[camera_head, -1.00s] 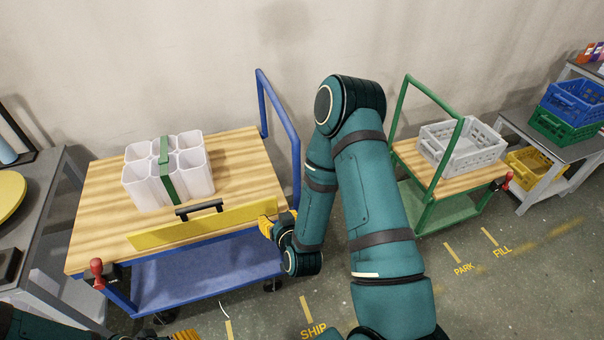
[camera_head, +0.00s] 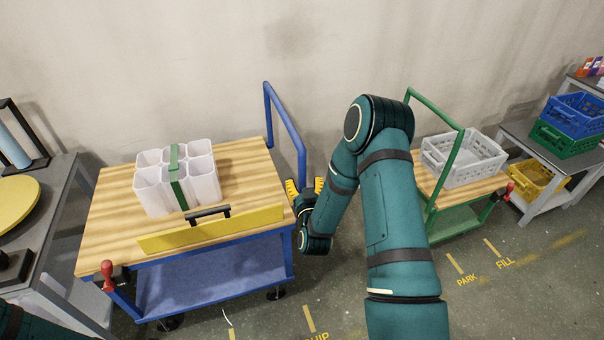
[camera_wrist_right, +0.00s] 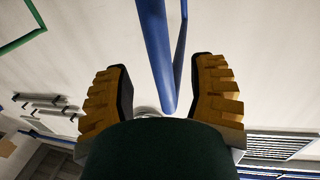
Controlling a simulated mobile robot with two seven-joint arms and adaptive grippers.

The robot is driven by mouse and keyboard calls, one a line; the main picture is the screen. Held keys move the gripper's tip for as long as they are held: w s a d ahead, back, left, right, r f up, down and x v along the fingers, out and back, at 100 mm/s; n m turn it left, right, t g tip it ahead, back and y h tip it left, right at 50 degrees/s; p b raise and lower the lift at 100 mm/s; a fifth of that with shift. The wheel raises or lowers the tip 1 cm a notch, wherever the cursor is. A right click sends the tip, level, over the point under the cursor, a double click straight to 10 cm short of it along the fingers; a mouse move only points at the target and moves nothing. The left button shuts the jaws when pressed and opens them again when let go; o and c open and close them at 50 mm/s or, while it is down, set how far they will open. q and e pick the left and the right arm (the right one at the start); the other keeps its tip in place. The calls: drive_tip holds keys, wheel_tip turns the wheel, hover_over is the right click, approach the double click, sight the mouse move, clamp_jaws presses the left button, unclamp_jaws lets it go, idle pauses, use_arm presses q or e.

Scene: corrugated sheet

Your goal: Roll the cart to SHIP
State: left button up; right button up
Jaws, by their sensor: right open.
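The cart with blue frame (camera_head: 215,285) has a wooden top (camera_head: 120,205) and a blue push handle (camera_head: 285,115) at its right end. My right gripper (camera_head: 306,187) is open beside the handle's lower right part. In the right wrist view, a blue bar (camera_wrist_right: 158,50) of the handle shows between the two open yellow fingers (camera_wrist_right: 160,90); contact cannot be told. The floor word SHIP (camera_head: 318,336) is cut off by the lower edge, below the cart's right end. My left gripper is out of view; only a bit of its arm shows at the bottom left.
A white divided carrier with a green band (camera_head: 178,180) stands on the cart. A red-knobbed lever (camera_head: 107,275) is at its front left corner. A grey table (camera_head: 45,220) is close on the left. A green cart (camera_head: 460,215) with a grey crate (camera_head: 465,155) stands right.

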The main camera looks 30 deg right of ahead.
sight(303, 176)
drive_tip(key=shift+x, duration=2.35)
clamp_jaws()
